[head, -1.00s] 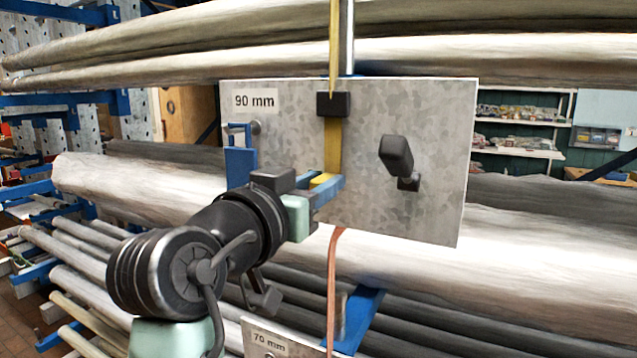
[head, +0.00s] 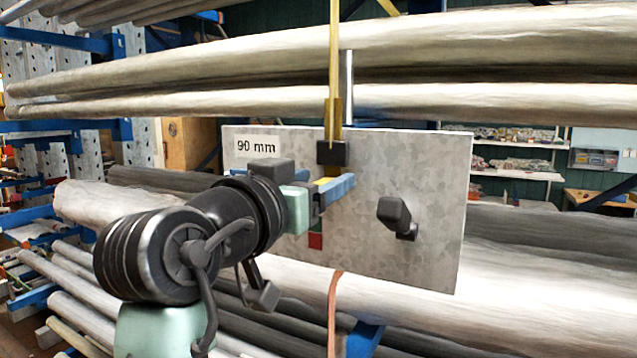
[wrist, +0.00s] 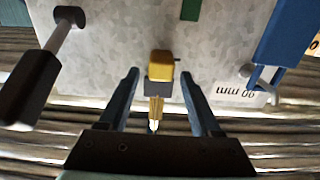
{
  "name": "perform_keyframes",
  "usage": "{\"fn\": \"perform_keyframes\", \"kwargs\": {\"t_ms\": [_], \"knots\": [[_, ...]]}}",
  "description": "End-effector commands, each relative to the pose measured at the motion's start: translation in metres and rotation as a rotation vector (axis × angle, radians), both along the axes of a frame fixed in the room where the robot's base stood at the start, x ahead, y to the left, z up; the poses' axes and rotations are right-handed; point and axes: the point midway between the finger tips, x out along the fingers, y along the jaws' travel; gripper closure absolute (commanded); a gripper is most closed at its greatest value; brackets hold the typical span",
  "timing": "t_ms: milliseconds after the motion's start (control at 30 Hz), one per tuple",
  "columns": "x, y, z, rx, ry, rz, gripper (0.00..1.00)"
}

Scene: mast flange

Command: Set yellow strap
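The yellow strap (head: 334,70) hangs down in front of the grey plate (head: 420,180) and passes a black buckle (head: 333,153) near the plate's top edge. Its wide part stands above the buckle, and a short yellow end shows just below. My gripper (head: 332,189) is at that end, just under the buckle. In the wrist view, the yellow end (wrist: 160,64) and buckle (wrist: 160,88) lie between my two blue fingers (wrist: 159,75), with a visible gap on each side. My gripper is open. The head view hides part of the yellow end behind a finger.
A black-handled lever (head: 395,212) sticks out of the plate to the right. A blue bracket (wrist: 285,35) is beside my gripper in the wrist view. Green and red marks (head: 315,232) show below my gripper. Long pipes lie above and below the plate.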

Motion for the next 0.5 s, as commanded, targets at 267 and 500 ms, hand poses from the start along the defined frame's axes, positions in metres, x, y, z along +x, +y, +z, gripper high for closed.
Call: {"fn": "perform_keyframes", "kwargs": {"t_ms": [267, 500], "knots": [[-0.004, 0.002, -0.003, 0.001, 0.003, 0.0, 0.35], [-0.042, 0.021, -0.006, 0.001, -0.002, 0.004, 0.35]]}}
